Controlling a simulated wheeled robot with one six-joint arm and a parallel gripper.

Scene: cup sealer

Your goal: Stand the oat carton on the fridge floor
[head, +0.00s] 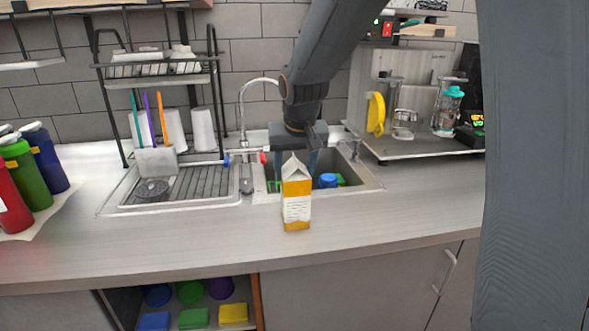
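The oat carton (297,206), white and orange with a gabled top, stands upright on the counter (400,210) in front of the sink. My gripper (296,163) points down at the carton's top, with its two fingers spread apart to either side of the gable. I cannot tell whether the fingers are around the top or just behind it, and no contact with the carton is clear. No fridge is recognisable in this view.
The sink (367,183) lies behind the carton, with a faucet (242,110) to its left. A dish rack (160,69) stands further left. Several bottles (24,176) are at the far left. A steel shelf (420,149) with cups is at the right. The counter beside the carton is clear.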

